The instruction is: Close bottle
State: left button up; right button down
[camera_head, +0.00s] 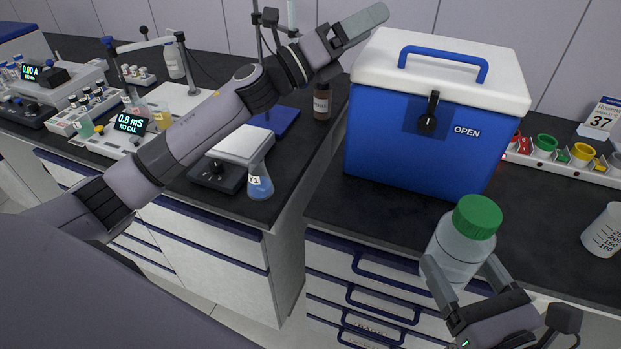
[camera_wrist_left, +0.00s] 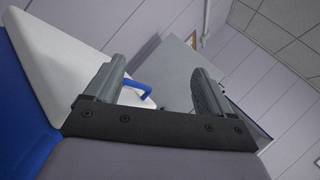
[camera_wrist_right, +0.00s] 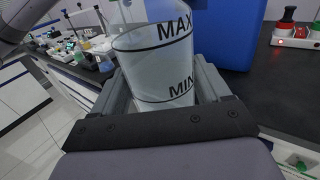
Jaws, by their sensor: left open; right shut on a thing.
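A clear bottle (camera_head: 459,247) with a green cap (camera_head: 477,216) stands between the fingers of my right gripper (camera_head: 467,272), which is shut on it in front of the bench edge. The cap sits on the bottle's top; I cannot tell how tight it is. In the right wrist view the bottle (camera_wrist_right: 155,65) shows MAX and MIN marks, and its top is out of the picture. My left gripper (camera_head: 359,24) is open and empty, raised beside the cooler's lid. In the left wrist view nothing is between the fingers of the left gripper (camera_wrist_left: 155,90).
A blue cooler box (camera_head: 415,150) with a white lid stands behind the bottle. A beaker (camera_head: 606,232) and a rack of coloured cups (camera_head: 565,160) are at right. A flask (camera_head: 260,182), scale (camera_head: 217,173) and brown bottle (camera_head: 321,102) stand on the left bench.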

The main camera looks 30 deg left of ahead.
jog(key=shift+r, duration=0.15)
pick_arm(q)
jog(key=s+d+f+n+g+y, duration=0.1)
jog(key=s+d+f+n, duration=0.2)
jog(key=f, duration=0.5)
jog(key=s+d+f+n+y, duration=0.1)
jog(key=s+f+n, duration=0.3)
jog(key=f, duration=0.4)
jog(key=s+d+f+n+g+y, duration=0.1)
jog(key=s+d+f+n, duration=0.2)
jog(key=f, duration=0.5)
pick_arm(e)
jog(key=shift+r, duration=0.15)
pick_arm(q)
jog(key=s+a+f+n+g+y, duration=0.2)
jog(key=s+a+f+n+y, duration=0.2)
jog(key=s+f+n, duration=0.6)
jog(key=s+a+f+n+g+y, duration=0.2)
jog(key=s+a+f+n+y, duration=0.2)
jog(key=s+f+n, duration=0.6)
jog(key=f+n+y, duration=0.1)
jog(key=n, duration=0.3)
jog(key=shift+s+a+f+g, duration=0.2)
jog(key=shift+a+f+g, duration=0.1)
jog(key=shift+a, duration=0.05)
